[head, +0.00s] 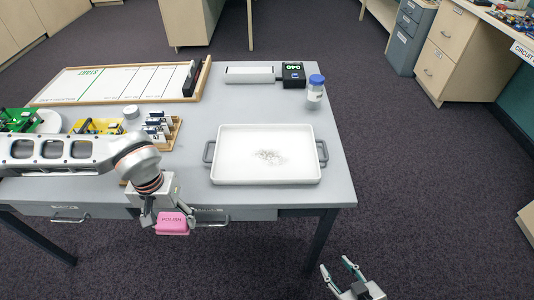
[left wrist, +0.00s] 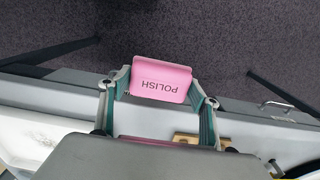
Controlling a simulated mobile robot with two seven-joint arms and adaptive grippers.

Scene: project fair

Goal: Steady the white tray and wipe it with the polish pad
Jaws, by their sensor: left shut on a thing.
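The white tray (head: 240,172) lies flat on the grey table, with a dark handle at its left and right ends. A dark smudge (head: 270,157) marks the middle of its floor. My left gripper (head: 172,218) is shut on the pink polish pad (head: 172,225), held out over the table's front edge, left of and nearer than the tray. The pad, lettered POLISH, also shows between the fingers in the left wrist view (left wrist: 161,80). My right gripper (head: 342,272) is open and empty, over the floor beyond the table's front right corner, apart from the tray.
A jar with a blue lid (head: 315,88) and a black display box (head: 293,75) stand behind the tray. A framed white board (head: 120,84) lies at the back left. Green and yellow kits (head: 95,126) stand by my left arm. The table's right strip is clear.

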